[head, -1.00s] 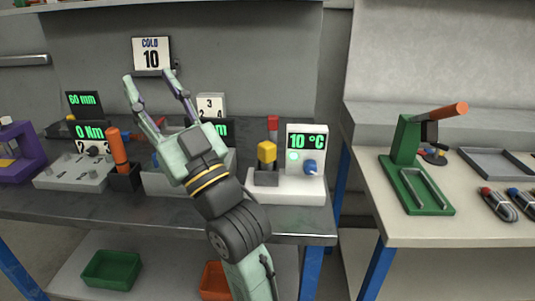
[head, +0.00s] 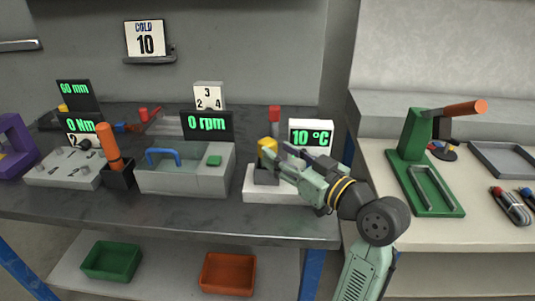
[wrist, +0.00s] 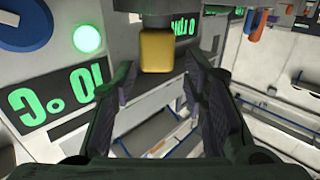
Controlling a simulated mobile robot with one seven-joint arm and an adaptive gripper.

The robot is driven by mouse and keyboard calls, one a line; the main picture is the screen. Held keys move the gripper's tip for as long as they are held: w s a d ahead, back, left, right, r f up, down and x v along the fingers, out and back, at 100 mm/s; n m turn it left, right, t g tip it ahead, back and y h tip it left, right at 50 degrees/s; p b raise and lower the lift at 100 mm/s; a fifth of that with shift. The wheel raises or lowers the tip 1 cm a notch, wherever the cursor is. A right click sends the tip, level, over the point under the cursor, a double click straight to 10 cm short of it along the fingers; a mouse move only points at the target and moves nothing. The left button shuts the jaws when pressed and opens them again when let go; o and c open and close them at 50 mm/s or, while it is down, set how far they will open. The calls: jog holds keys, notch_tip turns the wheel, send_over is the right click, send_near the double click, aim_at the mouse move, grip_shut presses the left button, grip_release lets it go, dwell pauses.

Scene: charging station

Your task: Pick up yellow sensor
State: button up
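The yellow sensor (head: 267,145) stands upright in a dark holder (head: 265,176) on the white thermometer unit (head: 275,196), left of its 10 °C display. My gripper (head: 275,163) is at the sensor from the right, and its fingers partly cover the holder and the unit. In the wrist view, the yellow sensor (wrist: 157,50) shows between the two dark fingers near the fingertips. My gripper (wrist: 160,72) is open there, with visible gaps on both sides of the sensor.
The 0 rpm unit (head: 208,175) with a blue handle stands left of the thermometer unit. A red-topped post (head: 274,118) stands behind the sensor. An orange-handled tool (head: 107,148) is further left. A green press (head: 425,170) stands on the right table.

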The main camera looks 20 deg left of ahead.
aim_at(273, 149)
jog(key=p+x, duration=0.2)
jog(key=x, duration=0.3)
jog(key=shift+w+a+f, duration=0.1)
jog(key=shift+w+f, duration=0.05)
jog(key=shift+w, duration=0.1)
grip_shut()
